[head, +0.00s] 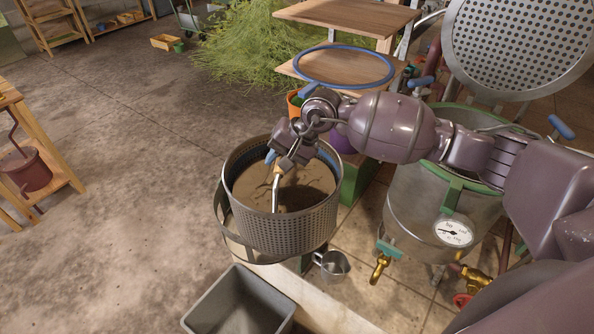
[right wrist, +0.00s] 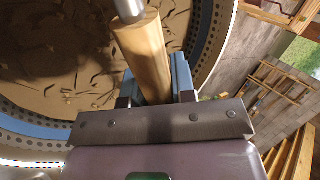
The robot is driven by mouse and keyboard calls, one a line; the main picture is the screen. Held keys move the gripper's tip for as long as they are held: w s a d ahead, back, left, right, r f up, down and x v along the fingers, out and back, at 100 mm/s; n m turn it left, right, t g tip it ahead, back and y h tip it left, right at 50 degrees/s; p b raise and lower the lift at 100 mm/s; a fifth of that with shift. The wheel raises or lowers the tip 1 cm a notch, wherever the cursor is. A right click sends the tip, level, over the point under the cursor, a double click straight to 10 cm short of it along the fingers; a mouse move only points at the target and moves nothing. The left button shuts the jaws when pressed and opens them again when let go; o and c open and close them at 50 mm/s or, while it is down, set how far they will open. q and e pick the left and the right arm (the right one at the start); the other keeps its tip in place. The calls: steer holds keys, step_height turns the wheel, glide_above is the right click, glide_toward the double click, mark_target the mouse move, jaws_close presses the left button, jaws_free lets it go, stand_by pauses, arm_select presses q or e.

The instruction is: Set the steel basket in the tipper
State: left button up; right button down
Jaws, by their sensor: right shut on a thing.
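The steel basket (head: 300,232) is a round perforated drum, open at the top, with brown matter (head: 310,185) inside. It stands upright over a pale curved metal cradle (head: 226,228), which looks like the tipper and shows beyond the basket's left and lower-left side. I cannot tell whether the basket rests in it or hangs just above. My right gripper (head: 280,163) is above the basket's opening, shut on a wooden grip with a steel rod, seemingly the basket's handle. The right wrist view shows this grip (right wrist: 146,55) between the jaws. My left gripper is not in view.
A grey bin (head: 240,302) stands in front of the cradle, and a metal mug (head: 332,264) is beside it. The still pot (head: 420,210) with gauge and taps is at right, its perforated plate (head: 520,45) above. Open floor lies at left.

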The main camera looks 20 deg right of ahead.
mark_target(254, 151)
steer(key=shift+w+a+r+m+t+h, duration=0.45)
steer(key=shift+w+m, duration=0.5)
steer(key=shift+w, duration=1.05)
steer(key=shift+w+a+r+m+t+h, duration=0.2)
steer(key=shift+w+a+r+m+t, duration=0.25)
steer(key=shift+w+m, duration=1.05)
steer(key=shift+w+a+r+m+t+h, duration=0.35)
steer(key=shift+w+a+m+t, duration=0.25)
steer(key=shift+w, duration=1.9)
steer(key=shift+a+f+b, duration=0.1)
steer(key=shift+f+b, duration=0.2)
steer(key=shift+f, duration=1.3)
steer(key=shift+f, duration=0.2)
steer(key=shift+f+b, duration=1.65)
steer(key=shift+f, duration=0.3)
steer(key=shift+f+b, duration=0.35)
steer(key=shift+f, duration=0.25)
